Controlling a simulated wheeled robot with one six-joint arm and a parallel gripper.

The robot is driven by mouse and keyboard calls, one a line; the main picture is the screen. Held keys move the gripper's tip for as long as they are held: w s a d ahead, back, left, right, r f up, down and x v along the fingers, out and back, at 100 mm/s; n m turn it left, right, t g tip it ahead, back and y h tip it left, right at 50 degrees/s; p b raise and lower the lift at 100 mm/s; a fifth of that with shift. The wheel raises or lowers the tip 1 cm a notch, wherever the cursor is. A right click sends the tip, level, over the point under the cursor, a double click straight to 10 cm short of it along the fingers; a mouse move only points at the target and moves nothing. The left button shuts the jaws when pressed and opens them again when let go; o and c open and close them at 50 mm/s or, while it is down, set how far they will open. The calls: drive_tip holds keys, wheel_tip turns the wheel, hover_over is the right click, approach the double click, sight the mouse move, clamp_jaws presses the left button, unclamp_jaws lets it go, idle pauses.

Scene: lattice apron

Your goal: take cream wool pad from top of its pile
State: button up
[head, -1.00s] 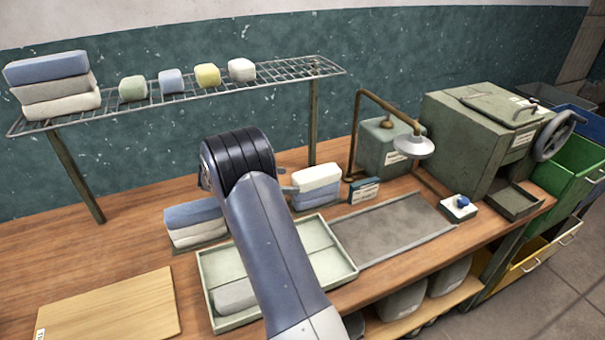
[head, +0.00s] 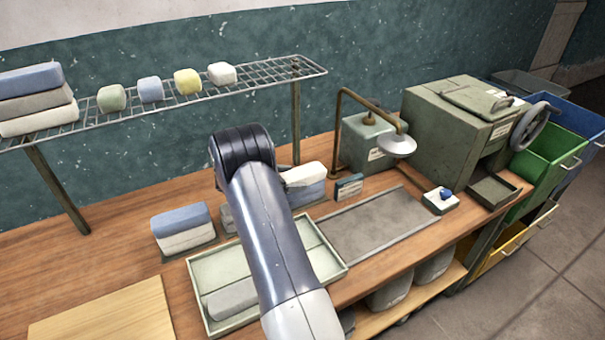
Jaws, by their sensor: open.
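A cream wool pad (head: 310,174) lies on top of a small pile on the bench, just right of my arm. My gripper (head: 286,182) is at the left end of this pile, mostly hidden behind my own arm; only a small grey part shows. It is open. Whether it touches the cream pad cannot be told. The pile's left side is partly covered.
A blue-topped pile (head: 182,220) stands to the left. A green tray (head: 206,272) holding a grey pad lies in front. A wire rack (head: 270,78) with pads and blocks stands behind.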

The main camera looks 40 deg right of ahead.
drive_tip(key=shift+s+d+f, duration=0.1)
drive_tip(key=shift+d+f, duration=0.2)
drive_tip(key=shift+d, duration=0.3)
drive_tip(key=c, duration=1.1)
drive_tip(key=shift+o, duration=0.2)
drive_tip(key=shift+r, duration=0.1)
